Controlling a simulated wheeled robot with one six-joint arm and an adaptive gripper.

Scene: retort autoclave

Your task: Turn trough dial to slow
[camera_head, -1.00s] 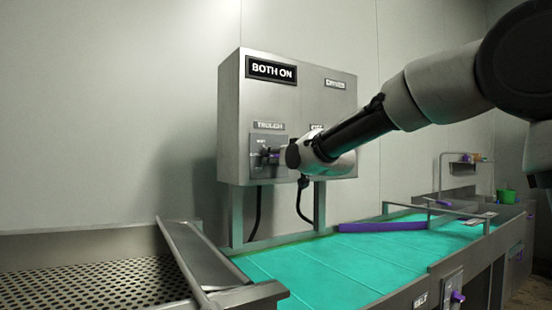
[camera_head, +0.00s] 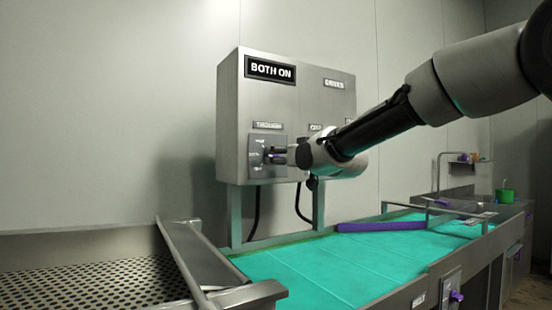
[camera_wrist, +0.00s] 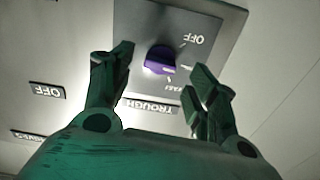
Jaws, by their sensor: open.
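The trough dial is a purple knob (camera_wrist: 160,60) on a grey plate (camera_wrist: 190,22) on the control box. In the wrist view the picture is upside down, with an OFF mark beside the knob and the TROUGH label (camera_wrist: 152,107) below the plate. My gripper (camera_wrist: 162,72) is open, with a finger on each side of the knob and a visible gap to it. In the head view my gripper (camera_head: 278,155) is at the plate under the TROUGH label, and it partly hides the knob. The pointer's exact setting is hard to read.
The control box (camera_head: 232,120) carries a BOTH ON sign (camera_head: 270,69) and a second labelled control, largely behind my wrist. A teal belt trough (camera_head: 320,262) with a purple bar (camera_head: 382,226) lies below. A perforated tray (camera_head: 100,285) stands at the left.

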